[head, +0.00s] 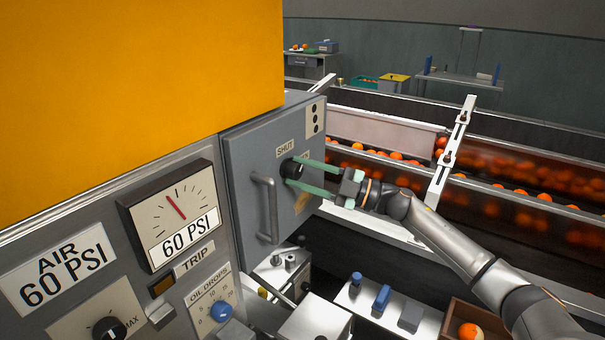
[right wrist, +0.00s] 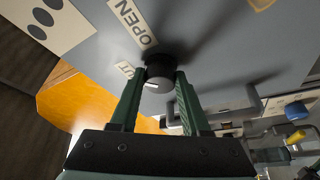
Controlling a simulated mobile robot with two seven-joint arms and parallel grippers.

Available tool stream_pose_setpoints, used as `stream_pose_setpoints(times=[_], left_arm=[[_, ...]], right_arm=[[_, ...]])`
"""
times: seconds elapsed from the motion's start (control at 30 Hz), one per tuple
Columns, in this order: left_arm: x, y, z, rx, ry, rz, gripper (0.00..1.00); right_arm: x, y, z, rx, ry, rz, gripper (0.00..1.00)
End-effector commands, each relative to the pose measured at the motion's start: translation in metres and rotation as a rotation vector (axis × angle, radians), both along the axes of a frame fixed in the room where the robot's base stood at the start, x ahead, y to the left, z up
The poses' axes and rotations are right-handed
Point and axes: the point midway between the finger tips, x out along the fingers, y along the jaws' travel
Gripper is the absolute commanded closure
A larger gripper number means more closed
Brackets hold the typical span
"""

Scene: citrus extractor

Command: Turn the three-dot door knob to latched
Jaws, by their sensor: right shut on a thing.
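The round black door knob (head: 292,169) sits on the grey cabinet door (head: 245,150), below a SHUT label (head: 286,150). A plate with three black dots (head: 315,118) is at the door's upper right corner. My right gripper (head: 297,174) is shut on the knob, one green finger on each side. In the right wrist view the knob (right wrist: 160,70) shows between the fingertips, with a short white mark on its face. An OPEN label (right wrist: 133,22) is beside it; another label is partly hidden behind the knob and finger. My left gripper is not in view.
A bar handle (head: 266,208) stands out from the door, left of and below the knob. The gauge panel (head: 172,215) is at the left. Conveyors with oranges (head: 480,180) run behind my right arm. A shelf with blue items (head: 381,298) is below.

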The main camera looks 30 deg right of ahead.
Motion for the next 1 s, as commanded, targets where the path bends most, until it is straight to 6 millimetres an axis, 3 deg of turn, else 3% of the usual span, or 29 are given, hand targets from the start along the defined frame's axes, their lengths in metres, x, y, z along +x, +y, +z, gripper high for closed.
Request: stream_pose_setpoints(times=[0.6,1.0], left_arm=[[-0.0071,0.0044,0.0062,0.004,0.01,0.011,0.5],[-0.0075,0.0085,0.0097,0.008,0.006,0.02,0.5]], right_arm=[[0.0006,-0.0017,0.0063,-0.514,-0.211,0.0,1.0],[0.0005,-0.0013,0.0066,-0.69,-0.283,0.0,1.0]])
